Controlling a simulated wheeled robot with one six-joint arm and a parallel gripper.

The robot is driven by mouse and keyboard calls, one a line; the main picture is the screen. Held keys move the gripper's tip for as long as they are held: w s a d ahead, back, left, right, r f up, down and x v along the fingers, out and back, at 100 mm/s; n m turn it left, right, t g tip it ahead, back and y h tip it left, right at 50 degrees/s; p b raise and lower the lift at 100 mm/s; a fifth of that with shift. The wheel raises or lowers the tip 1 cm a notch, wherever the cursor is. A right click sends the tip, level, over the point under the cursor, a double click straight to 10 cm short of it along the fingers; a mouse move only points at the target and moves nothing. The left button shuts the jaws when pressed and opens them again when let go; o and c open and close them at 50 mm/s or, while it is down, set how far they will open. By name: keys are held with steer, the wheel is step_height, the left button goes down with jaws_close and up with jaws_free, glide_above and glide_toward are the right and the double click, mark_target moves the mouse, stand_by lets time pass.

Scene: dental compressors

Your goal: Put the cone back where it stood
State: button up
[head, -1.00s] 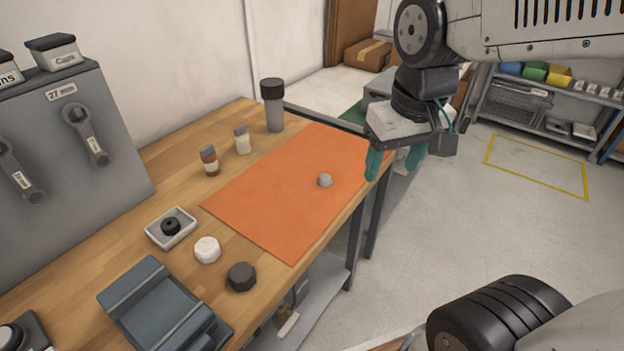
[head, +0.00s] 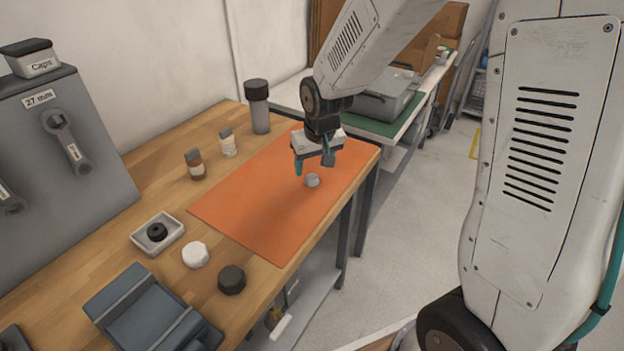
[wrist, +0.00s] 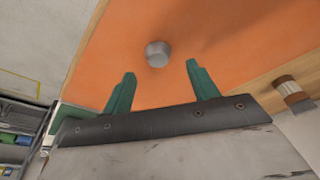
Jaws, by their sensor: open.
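The cone is a small grey piece (head: 312,180) on the orange mat (head: 250,213), towards the mat's right edge. In the wrist view the grey cone (wrist: 157,54) lies on the orange surface, beyond and between my two green fingertips. My gripper (head: 314,165) hangs just above and behind the cone in the head view, apart from it. In the wrist view the gripper (wrist: 160,75) has its fingers wide apart with nothing between them. Which spot the cone stood on before cannot be told.
On the wooden bench stand a dark-capped grey bottle (head: 258,107), two small bottles, a brown one (head: 194,164) and a white one (head: 228,143), a small tray (head: 143,240), a white knob (head: 195,254), a black knob (head: 231,279) and a blue-grey fixture (head: 150,312). The mat is otherwise clear.

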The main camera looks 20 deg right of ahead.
mark_target(312, 177)
steer(key=x, duration=0.4)
steer(key=shift+s+d+f, duration=0.1)
steer(key=shift+s, duration=0.05)
steer(key=c, duration=1.2)
